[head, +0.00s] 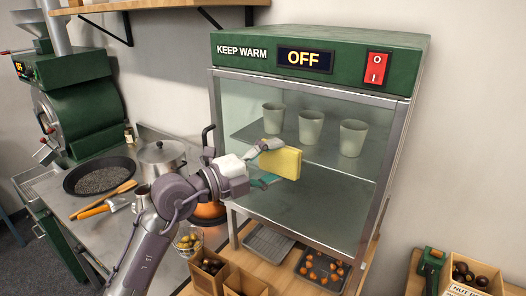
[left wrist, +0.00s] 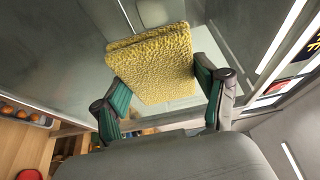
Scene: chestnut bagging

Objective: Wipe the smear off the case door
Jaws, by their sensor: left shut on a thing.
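The case (head: 318,62) is a green-topped keep-warm cabinet with a glass door (head: 335,190) in a metal frame; its display reads OFF. My left gripper (head: 268,164) is in front of the door, shut on a yellow sponge (head: 282,162). In the left wrist view the textured sponge (left wrist: 152,62) sits between the two green-padded fingers (left wrist: 160,105), with the glass just beyond it. I cannot tell whether the sponge touches the glass. No smear can be made out on the door; the sponge and arm cover part of it. My right gripper is not in view.
Several pale cups (head: 311,126) stand on the shelf inside the case. Below it are a tray of chestnuts (head: 322,270) and an empty grey tray (head: 268,243). Cardboard boxes (head: 208,270), a pot (head: 162,160) and a dark pan (head: 98,178) are to the left.

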